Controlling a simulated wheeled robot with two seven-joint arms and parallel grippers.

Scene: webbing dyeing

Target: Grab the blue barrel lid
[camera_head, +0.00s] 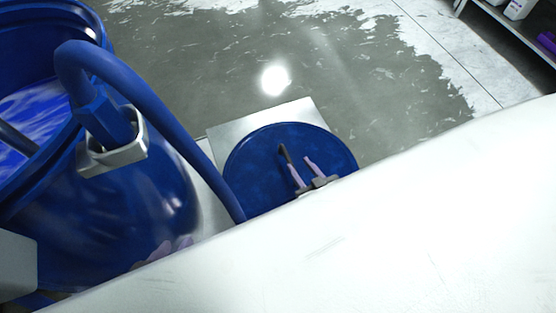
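The blue barrel lid (258,165) is a round, dark blue disc. It lies on a pale square platform (226,137) right of the barrel. My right gripper (295,158) is over the lid's right half, its two fingers apart with nothing visible between them. I cannot tell whether the fingertips touch the lid. The lid's lower edge is hidden by a large white surface in front. Pale purple parts, apparently my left gripper (165,250), show low beside the barrel. They are mostly hidden by the white surface, so its opening is unclear.
A large blue barrel (150,205) with blue liquid stands at the left. A thick blue hose (160,110) arches over its rim through a metal bracket (118,158). A shelf (500,22) stands at the top right. The grey floor beyond the lid is clear.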

